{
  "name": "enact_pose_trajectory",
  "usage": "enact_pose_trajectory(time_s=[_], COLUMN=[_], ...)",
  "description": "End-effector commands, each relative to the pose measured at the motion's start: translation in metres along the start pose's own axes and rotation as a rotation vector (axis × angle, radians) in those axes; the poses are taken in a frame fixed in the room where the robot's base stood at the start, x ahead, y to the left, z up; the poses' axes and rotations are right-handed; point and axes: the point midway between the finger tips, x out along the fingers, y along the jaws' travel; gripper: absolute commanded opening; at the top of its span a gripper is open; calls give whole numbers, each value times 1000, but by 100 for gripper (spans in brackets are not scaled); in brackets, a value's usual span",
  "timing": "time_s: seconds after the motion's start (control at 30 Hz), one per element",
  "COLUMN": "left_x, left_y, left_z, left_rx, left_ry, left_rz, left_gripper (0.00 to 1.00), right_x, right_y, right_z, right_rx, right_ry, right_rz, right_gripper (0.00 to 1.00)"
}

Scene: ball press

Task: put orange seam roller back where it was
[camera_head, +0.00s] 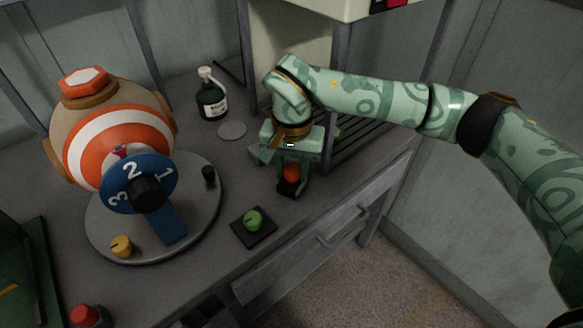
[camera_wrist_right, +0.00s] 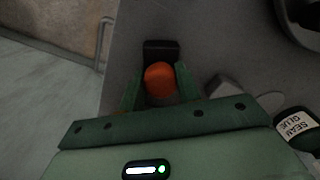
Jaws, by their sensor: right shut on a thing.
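The orange seam roller (camera_head: 291,171) is between the fingers of my right gripper (camera_head: 293,166), near the front edge of the bench. In the right wrist view, its round orange top (camera_wrist_right: 159,79) sits between the two green fingers, so the gripper is shut on it. A black block-like part (camera_head: 290,187) shows directly below the orange top in the head view. I cannot tell whether it belongs to the roller or is a separate stand, nor whether it touches the bench. My left gripper is not in view.
A striped ball (camera_head: 120,130) with a numbered blue dial (camera_head: 133,172) stands on a round grey plate at left. A green knob (camera_head: 253,220) sits on a black pad. A seam glue bottle (camera_head: 211,102) stands behind a grey disc (camera_head: 232,130). A slatted rack is right of my gripper.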

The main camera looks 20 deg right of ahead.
Motion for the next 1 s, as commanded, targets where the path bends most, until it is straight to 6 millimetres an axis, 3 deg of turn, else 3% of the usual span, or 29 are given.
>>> enact_pose_trajectory(time_s=[0.17,0.2,0.27,0.6,1.0], left_x=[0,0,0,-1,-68], left_y=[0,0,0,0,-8], left_z=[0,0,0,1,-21], left_rx=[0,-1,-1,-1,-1], left_ry=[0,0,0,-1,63], left_rz=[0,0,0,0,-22], left_gripper=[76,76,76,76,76], right_x=[2,2,2,-3,-97], right_y=[0,0,0,0,0], right_z=[0,0,0,0,0], right_rx=[0,0,0,0,1], right_ry=[0,0,0,1,8], right_rz=[0,0,0,-1,-4], right_gripper=[8,42,55,55,55])
